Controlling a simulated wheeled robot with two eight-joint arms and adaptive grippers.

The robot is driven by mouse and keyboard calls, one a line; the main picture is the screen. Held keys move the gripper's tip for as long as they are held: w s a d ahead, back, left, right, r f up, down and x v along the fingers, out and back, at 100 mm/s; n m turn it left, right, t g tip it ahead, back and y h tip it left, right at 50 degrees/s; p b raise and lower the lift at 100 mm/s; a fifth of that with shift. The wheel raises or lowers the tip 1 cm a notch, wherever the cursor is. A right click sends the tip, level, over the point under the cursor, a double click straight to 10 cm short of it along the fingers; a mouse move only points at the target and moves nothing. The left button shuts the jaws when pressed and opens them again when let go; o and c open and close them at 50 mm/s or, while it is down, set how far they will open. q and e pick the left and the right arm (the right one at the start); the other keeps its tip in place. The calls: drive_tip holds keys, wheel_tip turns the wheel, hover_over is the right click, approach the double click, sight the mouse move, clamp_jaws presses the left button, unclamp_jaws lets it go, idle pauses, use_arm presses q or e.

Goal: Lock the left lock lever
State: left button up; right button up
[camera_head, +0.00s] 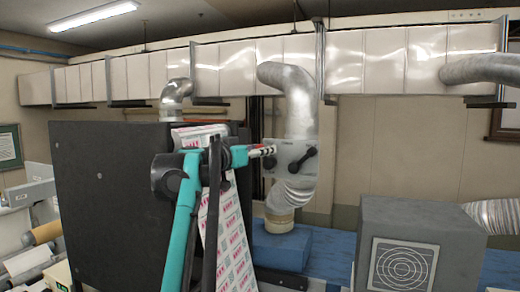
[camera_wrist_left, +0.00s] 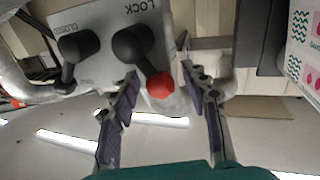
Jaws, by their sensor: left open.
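A light grey panel (camera_wrist_left: 100,25) carries two dark levers; its lettering, including LOCK, appears upside down in the left wrist view. The lever with the red ball tip (camera_wrist_left: 160,85) is at the LOCK lettering and tilts toward my gripper. My left gripper (camera_wrist_left: 160,73) is open, its fingers on either side of that lever's red end; contact cannot be told. In the head view the left gripper (camera_head: 264,150) is at the panel's left side and partly covers the left lever. The right gripper is not in view.
The second, all-black lever (camera_wrist_left: 75,55) is close beside, on the panel's right in the head view (camera_head: 303,161). Silver ducts (camera_head: 290,100) rise above and bend below the panel. A large black cabinet (camera_head: 110,190) and printed web (camera_head: 238,250) lie left; a grey box (camera_head: 400,215) stands right.

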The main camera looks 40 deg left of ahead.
use_arm(q)
clamp_jaws()
drive_tip(key=shift+f, duration=0.1)
drive_tip(key=n, duration=0.2)
drive_tip(key=a+f+n+t+b, duration=0.1)
drive_tip(key=shift+s+a+n, duration=0.1)
drive_tip(key=shift+s+n, duration=0.1)
drive_tip(key=shift+n, duration=0.2)
drive_tip(key=shift+s+a+f+n+t+y+b, duration=0.2)
drive_tip(key=shift+f+n+y+b, duration=0.45)
drive_tip(key=shift+n, duration=1.3)
drive_tip(key=shift+w+a+f+n+t+y+b, duration=0.1)
drive_tip(key=shift+f+n+t+y+b, duration=0.4)
drive_tip(key=shift+n, duration=1.5)
drive_tip(key=shift+s+a+f+n+t+y+b, duration=0.15)
drive_tip(key=shift+f+n+y+b, duration=0.6)
drive_tip(key=shift+n, duration=1.2)
drive_tip(key=shift+w+f, duration=0.1)
